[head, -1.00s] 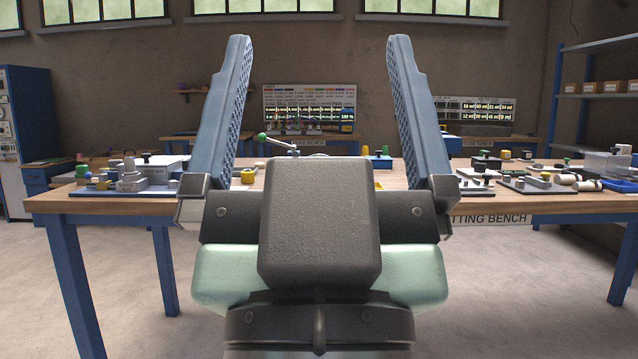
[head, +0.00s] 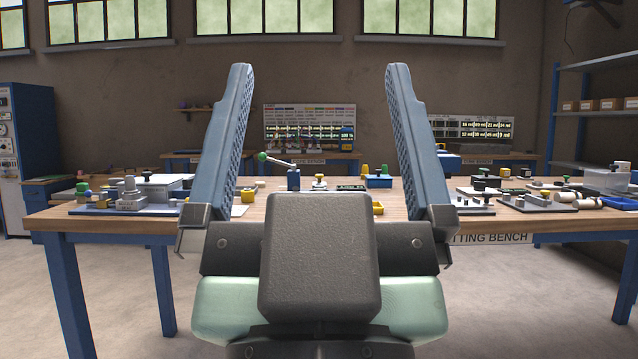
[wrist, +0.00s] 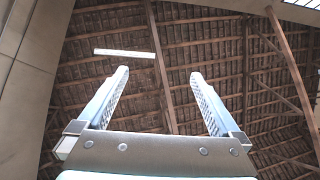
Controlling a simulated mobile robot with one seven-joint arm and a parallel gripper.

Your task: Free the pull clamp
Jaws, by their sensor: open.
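My gripper (head: 319,70) is raised upright in the middle of the head view, in front of the bench. Its two blue-grey fingers are wide apart with nothing between them. The wrist view also shows the open, empty gripper (wrist: 160,75), pointing up at the roof. I cannot tell for sure which bench item is the pull clamp. A lever with a green ball (head: 262,156) rises from a blue post (head: 293,180) and shows between the fingers, farther back on the bench. A grey fixture (head: 130,194) stands on a blue plate at the left. My gripper touches none of these.
The wooden bench (head: 80,224) has blue legs and spans the view. A blue cabinet (head: 33,140) is at far left, shelves (head: 590,120) at far right. Floor before the bench is clear.

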